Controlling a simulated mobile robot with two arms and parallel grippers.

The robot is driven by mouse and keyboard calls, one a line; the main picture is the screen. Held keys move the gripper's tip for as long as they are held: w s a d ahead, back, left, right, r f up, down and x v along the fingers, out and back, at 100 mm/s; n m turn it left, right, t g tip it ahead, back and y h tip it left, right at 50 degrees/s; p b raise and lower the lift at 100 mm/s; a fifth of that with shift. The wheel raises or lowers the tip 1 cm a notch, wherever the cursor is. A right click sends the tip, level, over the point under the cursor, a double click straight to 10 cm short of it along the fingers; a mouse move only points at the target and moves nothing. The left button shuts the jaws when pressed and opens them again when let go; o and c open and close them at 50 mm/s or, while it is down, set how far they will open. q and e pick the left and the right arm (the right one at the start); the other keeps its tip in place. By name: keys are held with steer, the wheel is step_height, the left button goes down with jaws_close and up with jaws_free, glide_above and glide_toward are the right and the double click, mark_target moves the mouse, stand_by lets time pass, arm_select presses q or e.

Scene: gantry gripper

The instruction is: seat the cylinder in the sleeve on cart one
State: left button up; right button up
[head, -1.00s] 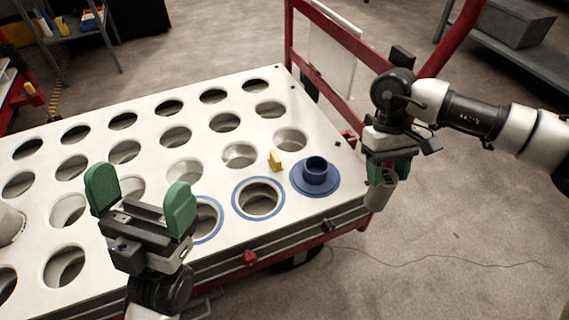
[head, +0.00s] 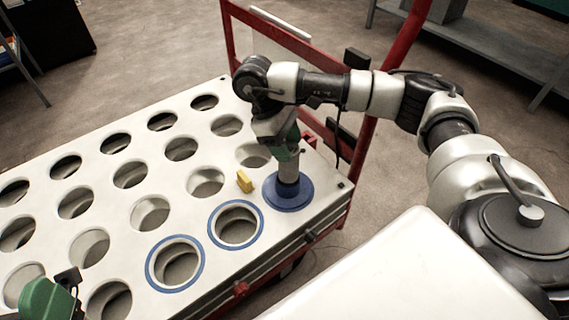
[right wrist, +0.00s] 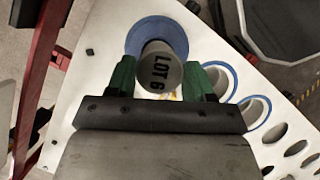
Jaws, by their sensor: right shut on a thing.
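The grey cylinder (head: 289,169) is upright in my right gripper (head: 286,152), whose green fingers are shut on its upper part. In the right wrist view its dark top reads "LOT 6" (right wrist: 160,70) between the fingers (right wrist: 160,82). The blue sleeve (head: 290,197), a collar on a wide round flange, sits at the cart top's right corner. The cylinder's lower end meets the collar in the head view; I cannot tell how far it is inside. The sleeve's flange (right wrist: 150,30) shows behind the cylinder in the wrist view. My left gripper (head: 46,300) is partly cut off at the lower left.
The white cart top (head: 165,215) has rows of round holes, two with blue rings (head: 236,224). A small yellow block (head: 244,181) stands just left of the sleeve. The red cart frame (head: 229,45) rises behind my right arm.

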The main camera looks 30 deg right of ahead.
mark_target(288, 172)
steer(key=shift+f, duration=0.6)
steer(key=shift+f+b, duration=0.8)
steer(key=shift+f, duration=1.15)
steer(key=shift+f, duration=0.1)
steer(key=o, duration=1.2)
